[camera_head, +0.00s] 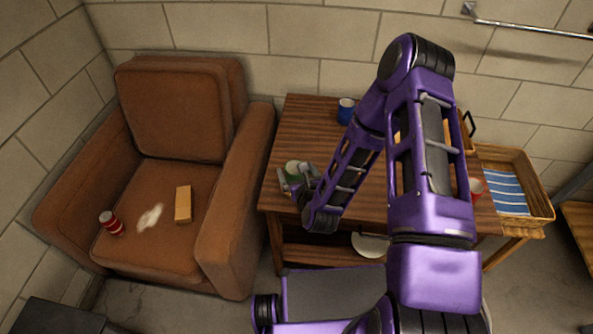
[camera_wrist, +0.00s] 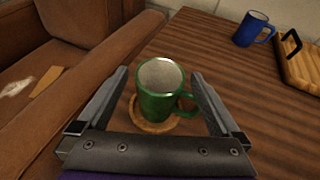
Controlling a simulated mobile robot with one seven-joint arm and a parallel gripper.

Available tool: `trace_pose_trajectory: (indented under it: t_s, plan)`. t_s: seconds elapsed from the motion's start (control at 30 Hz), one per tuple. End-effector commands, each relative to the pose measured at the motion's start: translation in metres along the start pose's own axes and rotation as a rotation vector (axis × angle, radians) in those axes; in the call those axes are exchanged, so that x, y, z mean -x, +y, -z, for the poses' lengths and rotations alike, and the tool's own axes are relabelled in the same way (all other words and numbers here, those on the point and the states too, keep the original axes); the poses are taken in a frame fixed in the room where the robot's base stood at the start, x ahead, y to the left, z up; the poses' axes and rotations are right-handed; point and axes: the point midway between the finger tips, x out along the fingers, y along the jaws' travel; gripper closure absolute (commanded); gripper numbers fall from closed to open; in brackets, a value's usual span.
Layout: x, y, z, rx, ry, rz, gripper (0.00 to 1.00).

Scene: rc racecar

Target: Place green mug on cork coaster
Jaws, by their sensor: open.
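The green mug (camera_wrist: 158,97) stands upright on the round cork coaster (camera_wrist: 148,122) on the wooden table, in the middle of the wrist view. The mug's handle points right. My gripper (camera_wrist: 160,84) is open, with one finger on each side of the mug and a visible gap to the left finger; the right finger is close to the handle. In the head view the green mug (camera_head: 292,167) shows only partly at the table's left edge, next to my gripper (camera_head: 297,180). The coaster is hidden there.
A blue mug (camera_wrist: 251,29) and a wooden board (camera_wrist: 302,68) with a black handle stand farther back on the table (camera_head: 305,120). A brown armchair (camera_head: 180,85) is at the left, holding a red can (camera_head: 110,223) and a tan block (camera_head: 183,205). A wicker basket (camera_head: 541,200) is at right.

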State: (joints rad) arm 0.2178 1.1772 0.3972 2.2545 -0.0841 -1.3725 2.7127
Motion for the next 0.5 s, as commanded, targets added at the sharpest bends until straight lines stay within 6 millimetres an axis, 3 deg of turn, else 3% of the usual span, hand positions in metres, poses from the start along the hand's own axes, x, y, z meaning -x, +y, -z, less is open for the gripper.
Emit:
trace_pose_trajectory:
  t_s: [0.17, 0.5]
  plan:
    - [0.019, -0.001, -0.002, -0.002, 0.002, 0.0, 0.0]
    - [0.096, 0.0, -0.002, -0.002, 0.002, 0.001, 0.0]
